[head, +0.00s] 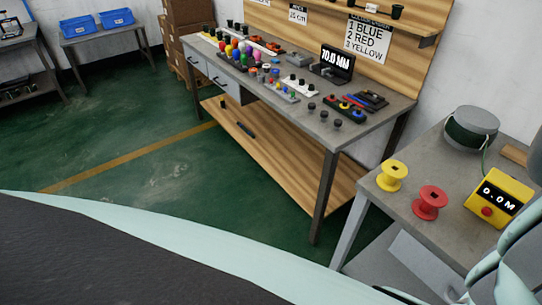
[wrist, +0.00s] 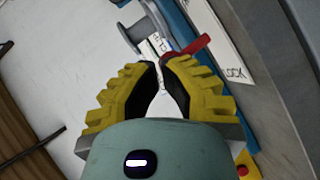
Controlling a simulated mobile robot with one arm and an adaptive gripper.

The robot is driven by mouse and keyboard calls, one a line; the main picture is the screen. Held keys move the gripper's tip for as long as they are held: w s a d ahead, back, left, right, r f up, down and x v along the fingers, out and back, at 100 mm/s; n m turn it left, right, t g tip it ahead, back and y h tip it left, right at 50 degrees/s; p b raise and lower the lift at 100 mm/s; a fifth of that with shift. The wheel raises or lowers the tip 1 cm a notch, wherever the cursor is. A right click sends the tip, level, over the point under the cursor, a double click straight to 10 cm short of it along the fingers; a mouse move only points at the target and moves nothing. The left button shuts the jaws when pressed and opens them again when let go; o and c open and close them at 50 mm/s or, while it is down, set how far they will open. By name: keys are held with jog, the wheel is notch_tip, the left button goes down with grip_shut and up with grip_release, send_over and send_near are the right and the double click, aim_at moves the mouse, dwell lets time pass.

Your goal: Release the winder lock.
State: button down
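In the wrist view, a red lever (wrist: 188,50) lies just beyond the fingertips, angled across the edge of a blue part (wrist: 189,22). A white label (wrist: 228,62) with the word LOCK sits to its right. My gripper (wrist: 161,66) has yellow ribbed fingers with dark pads. Its tips come together with nothing clearly held between them. The right finger is close beside the lever and covers its lower end; I cannot tell whether they touch. The head view does not show my gripper or the lever.
In the wrist view, a grey spool-like part (wrist: 135,32) stands beyond the tips. In the head view, a grey side table (head: 400,215) holds a yellow spool (head: 392,176), a red spool (head: 430,203), and a yellow meter (head: 499,197) reading 0.0 M. A workbench (head: 385,122) stands behind.

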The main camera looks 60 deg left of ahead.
jog(key=shift+w+r, duration=0.1)
jog(key=shift+d, duration=1)
jog(key=shift+s+r+p, duration=0.2)
jog(key=shift+r+p, duration=0.05)
jog(key=shift+p, duration=0.2)
jog(key=d+r+b+v, duration=0.1)
jog(key=v, duration=1.2)
jog(key=shift+s+r, duration=0.2)
jog(key=shift+s, duration=0.05)
